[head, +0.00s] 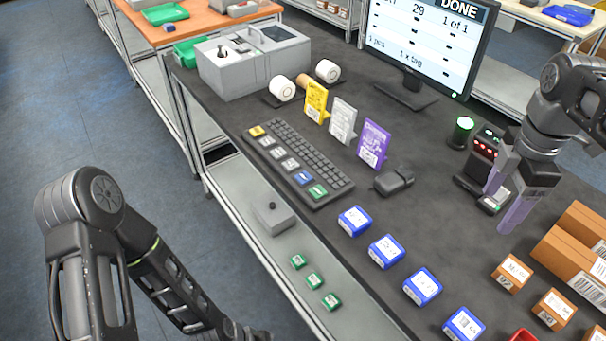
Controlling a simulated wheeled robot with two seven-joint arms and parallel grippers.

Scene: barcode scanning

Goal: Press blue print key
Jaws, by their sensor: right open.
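The blue key (303,179) sits on the front row of large coloured keys on the dark keyboard (325,172), between a white key and a green key (318,191). Nothing touches it. My right gripper (508,195) is open, with its two purple-grey fingers pointing down beside the black scanner unit (468,185), well to the right of the keyboard. My left arm shows at the lower left, and its gripper is out of view. The monitor (425,40) at the back reads "DONE" and "1 of 1".
Yellow, white and purple cards (374,143) stand behind the keyboard, with a dark mouse (394,180) to its right. Several blue boxes (386,251) line the front edge. Brown cartons (575,245) stand at the right. A grey printer (255,62) stands at the back left.

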